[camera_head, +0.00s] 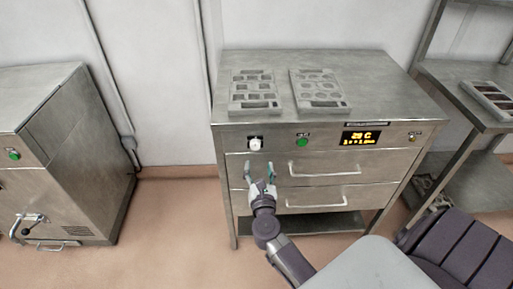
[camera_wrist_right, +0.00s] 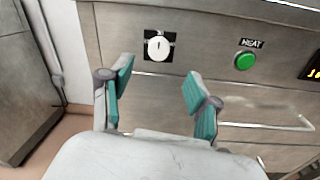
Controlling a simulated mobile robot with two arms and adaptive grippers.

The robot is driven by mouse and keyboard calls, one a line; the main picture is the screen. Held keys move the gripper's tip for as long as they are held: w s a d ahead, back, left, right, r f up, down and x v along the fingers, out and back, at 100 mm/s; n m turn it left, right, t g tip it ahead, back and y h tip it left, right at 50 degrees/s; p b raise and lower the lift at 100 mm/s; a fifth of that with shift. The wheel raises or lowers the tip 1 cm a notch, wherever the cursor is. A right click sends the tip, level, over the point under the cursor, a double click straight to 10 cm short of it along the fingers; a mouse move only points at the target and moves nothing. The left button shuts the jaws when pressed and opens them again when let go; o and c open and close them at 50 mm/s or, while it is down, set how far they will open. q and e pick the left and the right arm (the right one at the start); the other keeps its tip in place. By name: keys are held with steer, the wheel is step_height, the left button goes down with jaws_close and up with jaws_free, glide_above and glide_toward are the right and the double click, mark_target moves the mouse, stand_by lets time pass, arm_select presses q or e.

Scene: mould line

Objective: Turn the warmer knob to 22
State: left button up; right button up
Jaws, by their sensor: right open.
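The warmer (camera_head: 225,150) is a steel cabinet with drawers. Its white round knob (camera_head: 255,144) sits at the left of the front panel, on a black plate; it also shows in the right wrist view (camera_wrist_right: 158,46), with a dark pointer mark near upright. The display (camera_head: 361,138) glows yellow and seems to read about 29 C, too small to be sure. My right gripper (camera_head: 260,174) is open and empty, below and in front of the knob, apart from it. In the right wrist view its teal-padded fingers (camera_wrist_right: 158,88) stand wide apart below the knob. My left gripper is not in view.
A green HEAT button (camera_head: 302,142) is right of the knob. Drawer handles (camera_head: 318,173) stick out below. Two grey mould trays (camera_head: 278,104) lie on top. Another steel cabinet (camera_head: 60,190) stands at left, and a steel table (camera_head: 463,72) at right.

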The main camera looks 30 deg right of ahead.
mark_target(256, 147)
steer(key=x, duration=0.7)
steer(key=shift+w+d, duration=0.1)
steer(key=shift+w, duration=0.25)
steer(key=shift+w+d+f, duration=0.1)
steer(key=shift+w+d, duration=0.1)
steer(key=shift+w, duration=0.2)
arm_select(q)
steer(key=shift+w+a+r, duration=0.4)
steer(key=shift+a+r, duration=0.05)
arm_select(e)
steer(key=c, duration=1.2)
arm_select(q)
steer(key=shift+p, duration=0.3)
arm_select(e)
steer(key=shift+o, duration=0.2)
